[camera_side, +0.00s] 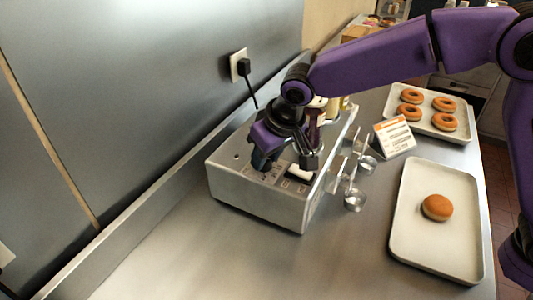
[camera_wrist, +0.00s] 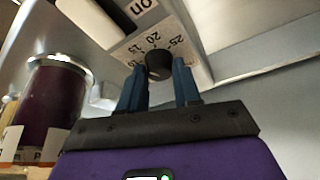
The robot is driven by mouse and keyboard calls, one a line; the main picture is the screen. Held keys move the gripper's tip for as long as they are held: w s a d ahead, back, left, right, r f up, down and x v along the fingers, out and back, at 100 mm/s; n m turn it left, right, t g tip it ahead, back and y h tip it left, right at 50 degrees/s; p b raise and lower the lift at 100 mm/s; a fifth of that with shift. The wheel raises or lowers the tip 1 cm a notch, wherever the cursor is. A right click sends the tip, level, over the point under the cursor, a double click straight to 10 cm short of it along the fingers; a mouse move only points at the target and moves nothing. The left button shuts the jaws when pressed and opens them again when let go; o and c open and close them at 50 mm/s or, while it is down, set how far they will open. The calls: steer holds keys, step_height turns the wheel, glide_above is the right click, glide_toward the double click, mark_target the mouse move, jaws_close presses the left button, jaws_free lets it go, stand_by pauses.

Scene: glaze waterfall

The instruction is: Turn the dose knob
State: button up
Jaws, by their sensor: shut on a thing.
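The dose knob (camera_wrist: 160,62) is a small dark round knob on a light dial plate (camera_wrist: 135,45) with printed numbers such as 15, 20 and 25. My gripper (camera_wrist: 158,70) has one blue finger on each side of the knob and is shut on it. In the side view my gripper (camera_side: 285,162) points down onto the top of a silver machine box (camera_side: 252,200), and it hides the knob there. The knob's pointer mark cannot be made out.
A white switch (camera_side: 300,173) sits right of my gripper. A dark red cylinder (camera_wrist: 50,105) stands close by. Nozzles with small cups (camera_side: 355,200) stick out at the box's right. A tray (camera_side: 436,245) holds one doughnut; another tray (camera_side: 467,135) holds several. A wall socket (camera_side: 239,66) is behind.

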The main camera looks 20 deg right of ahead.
steer(key=o, duration=1)
steer(key=shift+r, duration=0.1)
steer(key=v, duration=1.7)
steer(key=shift+r, duration=0.15)
steer(key=s+d+f+n+g, duration=0.1)
steer(key=s+d+f+n, duration=0.1)
steer(key=s+d+f, duration=0.3)
steer(key=s+d+f+n+g+h, duration=0.1)
steer(key=s+d+f+n, duration=0.2)
steer(key=s+d, duration=0.8)
steer(key=s+d+f+n+g, duration=0.2)
steer(key=s+d+f, duration=0.6)
steer(key=d, duration=0.6)
steer(key=shift+s+d+n, duration=0.15)
steer(key=shift+s+n, duration=0.4)
steer(key=shift+n, duration=0.05)
